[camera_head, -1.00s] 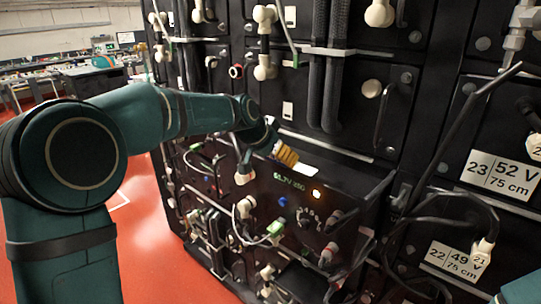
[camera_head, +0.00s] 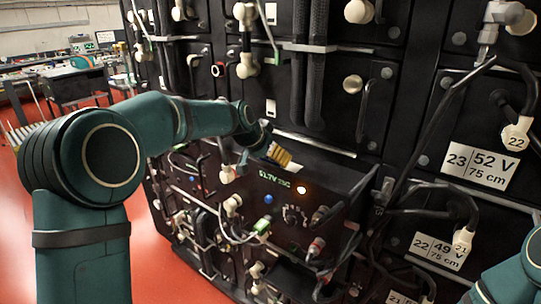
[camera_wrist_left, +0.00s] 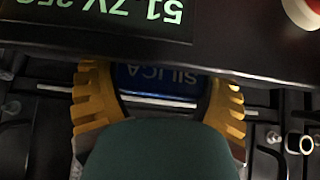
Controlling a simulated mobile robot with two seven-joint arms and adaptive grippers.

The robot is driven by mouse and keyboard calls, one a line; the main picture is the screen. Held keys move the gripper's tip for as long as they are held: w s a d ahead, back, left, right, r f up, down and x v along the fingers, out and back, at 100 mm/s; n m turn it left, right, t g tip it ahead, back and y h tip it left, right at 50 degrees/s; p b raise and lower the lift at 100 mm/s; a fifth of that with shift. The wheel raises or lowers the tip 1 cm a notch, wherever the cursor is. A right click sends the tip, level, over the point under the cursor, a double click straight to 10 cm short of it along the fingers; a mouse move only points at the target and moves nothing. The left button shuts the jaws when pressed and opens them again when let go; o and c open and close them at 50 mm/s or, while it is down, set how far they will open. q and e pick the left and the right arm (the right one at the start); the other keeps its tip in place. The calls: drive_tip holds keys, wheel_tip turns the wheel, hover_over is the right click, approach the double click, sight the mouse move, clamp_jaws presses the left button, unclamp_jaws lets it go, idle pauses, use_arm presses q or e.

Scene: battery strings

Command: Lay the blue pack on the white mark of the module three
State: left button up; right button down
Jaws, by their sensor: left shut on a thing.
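My left gripper (camera_head: 279,155) is over the top of the black module with the green display, near its back edge. In the left wrist view its yellow fingers (camera_wrist_left: 157,100) are shut on the blue pack (camera_wrist_left: 157,80), which shows the word SILICA upside down. The pack is partly hidden by the module's front edge and by my gripper's body. In the head view the pack is not clear. A small pale patch, likely the white mark (camera_head: 293,166), shows on the module's top beside the fingers. My right gripper is out of view.
The module's front has a green display (camera_head: 281,183), a lit lamp (camera_head: 301,190), and several plugs and cables. Labelled dark modules with hanging cables stand at the right, one with a 52 V label (camera_head: 480,167). The red floor (camera_head: 165,262) is clear at the left.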

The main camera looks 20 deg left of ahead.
use_arm(q)
drive_tip(key=o, duration=1)
drive_tip(key=v, duration=1.2)
